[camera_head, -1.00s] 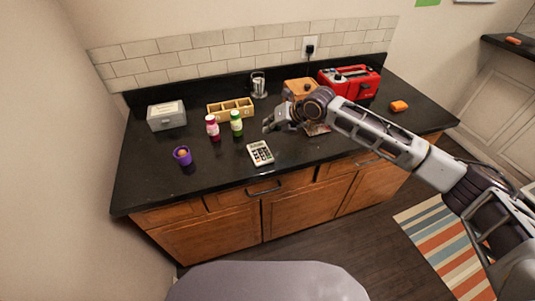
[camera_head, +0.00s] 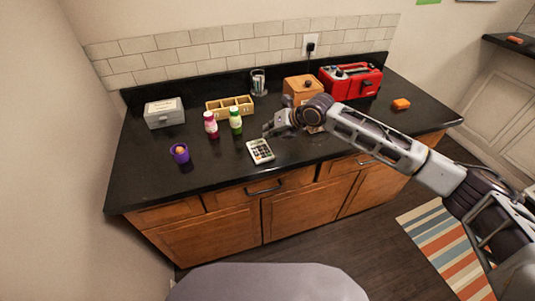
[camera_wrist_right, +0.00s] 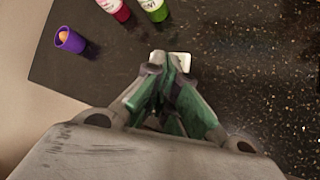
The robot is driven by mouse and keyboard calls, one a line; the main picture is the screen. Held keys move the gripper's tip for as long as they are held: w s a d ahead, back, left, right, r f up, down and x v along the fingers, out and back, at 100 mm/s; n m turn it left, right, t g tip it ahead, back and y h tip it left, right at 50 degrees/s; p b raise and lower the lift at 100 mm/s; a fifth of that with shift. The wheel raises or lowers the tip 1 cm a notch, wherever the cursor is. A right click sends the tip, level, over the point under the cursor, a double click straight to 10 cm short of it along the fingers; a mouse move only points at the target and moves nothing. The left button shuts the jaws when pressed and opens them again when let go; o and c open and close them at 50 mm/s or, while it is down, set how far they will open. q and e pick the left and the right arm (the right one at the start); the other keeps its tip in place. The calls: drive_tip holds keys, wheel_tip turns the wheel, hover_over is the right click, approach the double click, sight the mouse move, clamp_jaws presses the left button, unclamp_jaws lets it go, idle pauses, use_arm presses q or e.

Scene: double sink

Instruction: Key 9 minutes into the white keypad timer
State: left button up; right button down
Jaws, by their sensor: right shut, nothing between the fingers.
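The white keypad timer (camera_head: 260,151) lies flat on the black counter, near its front edge, with its display end toward the back. My right gripper (camera_head: 268,131) is above the counter at the timer's back right edge in the head view. In the right wrist view my right gripper (camera_wrist_right: 172,65) is shut and empty, and its fingers hide most of the timer (camera_wrist_right: 185,57). Only the timer's far edge and corners show there, so I cannot tell whether the fingertips touch it. My left gripper is not in view.
A pink-red bottle (camera_head: 211,125) and a green bottle (camera_head: 236,120) stand left of the timer, with a purple cup (camera_head: 180,153) farther left. Behind are a wooden divided tray (camera_head: 216,110), a grey box (camera_head: 164,113), a wooden box (camera_head: 300,85) and a red machine (camera_head: 350,80).

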sight(269, 150)
drive_tip(key=shift+f+b, duration=0.6)
drive_tip(key=shift+f, duration=0.3)
drive_tip(key=shift+f+b, duration=0.5)
drive_tip(key=shift+f, duration=0.9)
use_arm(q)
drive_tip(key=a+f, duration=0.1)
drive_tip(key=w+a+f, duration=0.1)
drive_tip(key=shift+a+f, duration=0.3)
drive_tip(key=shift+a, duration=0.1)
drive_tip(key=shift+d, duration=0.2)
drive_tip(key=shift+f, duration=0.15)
use_arm(e)
drive_tip(key=shift+f, duration=0.7)
drive_tip(key=shift+r, duration=0.15)
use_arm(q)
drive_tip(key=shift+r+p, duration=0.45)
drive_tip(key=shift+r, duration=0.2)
use_arm(e)
drive_tip(key=shift+r, duration=0.6)
drive_tip(key=shift+r, duration=0.1)
